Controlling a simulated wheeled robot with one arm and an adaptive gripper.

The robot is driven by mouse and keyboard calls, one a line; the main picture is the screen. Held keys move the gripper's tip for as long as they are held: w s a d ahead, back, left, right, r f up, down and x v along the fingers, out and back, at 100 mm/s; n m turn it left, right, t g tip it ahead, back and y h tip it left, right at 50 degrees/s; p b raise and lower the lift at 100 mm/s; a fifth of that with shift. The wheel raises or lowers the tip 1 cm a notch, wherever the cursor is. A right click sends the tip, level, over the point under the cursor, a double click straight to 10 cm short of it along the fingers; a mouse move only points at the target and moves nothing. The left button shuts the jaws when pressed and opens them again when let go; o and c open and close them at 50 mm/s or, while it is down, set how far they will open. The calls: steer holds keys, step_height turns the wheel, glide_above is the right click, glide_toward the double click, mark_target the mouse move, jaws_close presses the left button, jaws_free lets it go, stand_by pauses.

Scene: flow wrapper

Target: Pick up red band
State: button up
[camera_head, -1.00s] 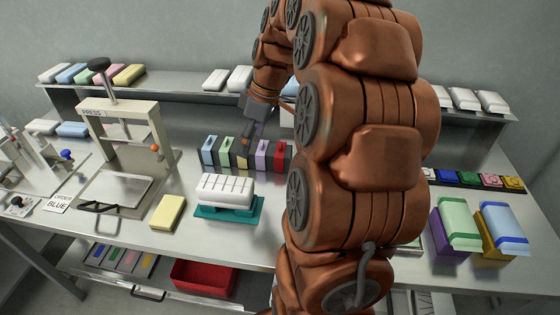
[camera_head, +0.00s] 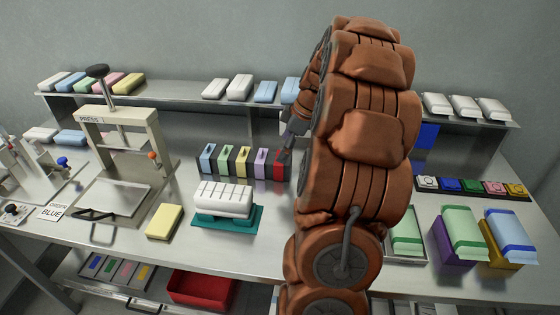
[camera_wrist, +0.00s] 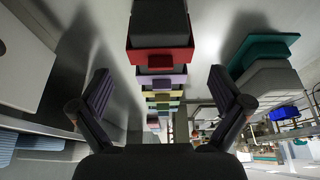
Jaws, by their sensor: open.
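The red band (camera_head: 279,170) is at the right end of a row of coloured bands in dark holders on the bench. In the wrist view the red band (camera_wrist: 160,59) is the nearest of the row, around a dark grey block, at upper centre between my fingers' directions. My gripper (camera_wrist: 160,88) is open, with one finger on each side and nothing between them. In the head view my gripper (camera_head: 287,152) is right at the red end of the row, partly hidden by my arm. I cannot tell whether it touches the holder.
Purple (camera_head: 261,163), yellow (camera_head: 243,161), green and blue bands stand close on the left. A white block on a teal base (camera_head: 250,219) lies in front. The press (camera_head: 125,150) is farther left. A shelf (camera_head: 180,99) runs behind.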

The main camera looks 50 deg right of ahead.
steer(key=shift+x, duration=1.7)
steer(key=shift+s, duration=0.15)
steer(key=shift+c, duration=0.2)
steer(key=c, duration=0.6)
